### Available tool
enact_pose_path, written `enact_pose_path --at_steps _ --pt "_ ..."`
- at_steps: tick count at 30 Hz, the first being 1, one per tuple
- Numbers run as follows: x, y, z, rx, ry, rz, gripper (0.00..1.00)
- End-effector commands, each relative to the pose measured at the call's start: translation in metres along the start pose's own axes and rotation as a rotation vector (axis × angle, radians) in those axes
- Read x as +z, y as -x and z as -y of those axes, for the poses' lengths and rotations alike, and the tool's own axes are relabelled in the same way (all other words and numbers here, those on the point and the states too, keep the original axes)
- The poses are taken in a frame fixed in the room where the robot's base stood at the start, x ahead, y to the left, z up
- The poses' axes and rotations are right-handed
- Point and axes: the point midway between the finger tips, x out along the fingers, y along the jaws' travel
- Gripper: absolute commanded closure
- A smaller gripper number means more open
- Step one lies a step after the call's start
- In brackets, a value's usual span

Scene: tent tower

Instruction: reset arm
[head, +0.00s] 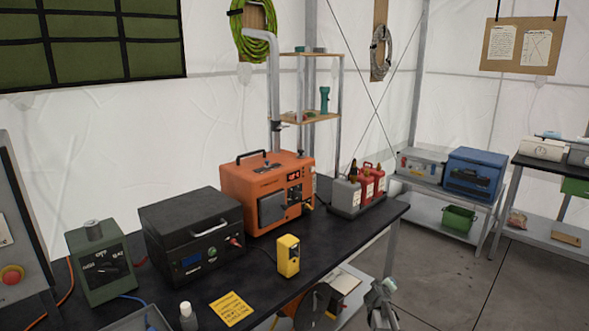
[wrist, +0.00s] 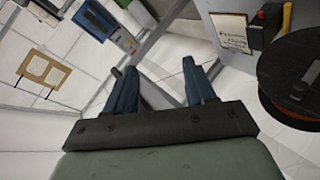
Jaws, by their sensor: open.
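My gripper shows in the wrist view (wrist: 162,82). Its two blue fingers stand apart with nothing between them, so it is open and empty. The wrist view is tilted, with the floor and white tent wall beyond the fingers. In the head view a grey-green part, which looks like my arm's end, shows at the bottom right of centre, beyond the bench's right edge. The fingertips cannot be made out there. The task names no object.
A black bench (head: 335,240) carries a green box (head: 100,262), a black case (head: 192,238), an orange unit (head: 262,195), a yellow device (head: 288,256) and red canisters (head: 368,183). A dark reel (wrist: 295,90) is right of my gripper. Open floor (head: 445,275) lies right of the bench.

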Motion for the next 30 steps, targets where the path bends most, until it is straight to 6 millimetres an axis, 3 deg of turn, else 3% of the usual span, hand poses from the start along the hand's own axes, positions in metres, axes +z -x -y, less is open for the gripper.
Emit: enact_pose_path --at_steps 1,3,8,14,23,30 --pt "0.023 0.006 0.023 -0.033 -0.015 0.044 0.45" --pt "0.052 0.013 0.052 -0.077 -0.037 0.107 0.45" --pt "0.117 0.035 0.116 -0.18 -0.083 0.258 0.45" --pt "0.195 0.079 0.192 -0.31 -0.128 0.452 0.45" --pt "0.303 0.172 0.286 -0.506 -0.174 0.757 0.45" --pt "0.376 0.267 0.342 -0.662 -0.195 1.009 0.45"
